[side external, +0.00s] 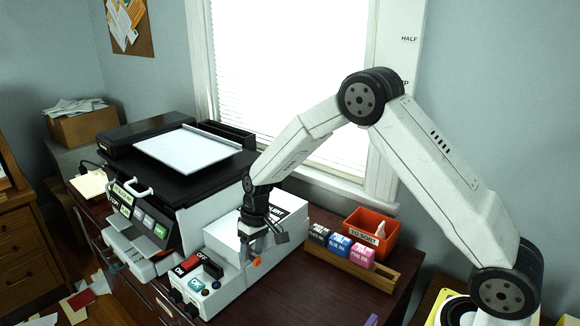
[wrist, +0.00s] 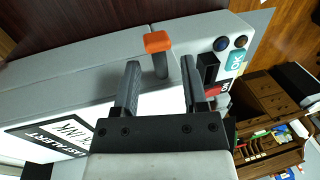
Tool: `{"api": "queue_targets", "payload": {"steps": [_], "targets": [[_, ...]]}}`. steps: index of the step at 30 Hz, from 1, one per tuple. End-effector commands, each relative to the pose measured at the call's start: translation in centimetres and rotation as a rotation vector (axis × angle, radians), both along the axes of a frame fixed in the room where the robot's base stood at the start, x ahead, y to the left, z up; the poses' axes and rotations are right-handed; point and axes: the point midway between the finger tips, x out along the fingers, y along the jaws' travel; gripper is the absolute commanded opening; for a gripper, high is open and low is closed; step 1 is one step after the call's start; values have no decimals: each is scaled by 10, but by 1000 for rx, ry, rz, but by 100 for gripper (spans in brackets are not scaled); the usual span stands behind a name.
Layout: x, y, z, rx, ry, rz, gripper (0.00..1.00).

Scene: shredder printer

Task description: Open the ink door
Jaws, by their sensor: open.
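The white ink unit (side external: 225,236) sits at the right side of the printer, with a black-and-white ink label on its top. The label (wrist: 52,138) also shows in the wrist view. The ink door looks shut, though my gripper covers part of it. An orange-tipped handle (side external: 257,262) sticks out at the unit's front side. In the wrist view the orange tip (wrist: 158,41) lies just past my fingertips, with its grey stem in line with the gap between them. My gripper (wrist: 160,65) is open and empty. In the side view my gripper (side external: 260,247) points down, close above the handle.
Red ON/OFF and teal OK buttons (side external: 195,284) are at the unit's front end. Black, blue and pink ink boxes (side external: 337,244) stand in a wooden rack to the right, with an orange bin (side external: 372,229) behind. The black printer lid (side external: 150,165) rises at left.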

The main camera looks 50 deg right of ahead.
Motion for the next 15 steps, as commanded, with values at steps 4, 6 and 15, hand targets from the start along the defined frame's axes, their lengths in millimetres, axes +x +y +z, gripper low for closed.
{"api": "queue_targets", "payload": {"steps": [4,6,15], "targets": [[0,1,-4,0,1,0,55],[0,1,-4,0,0,0,55],[0,1,-4,0,0,0,8]]}}
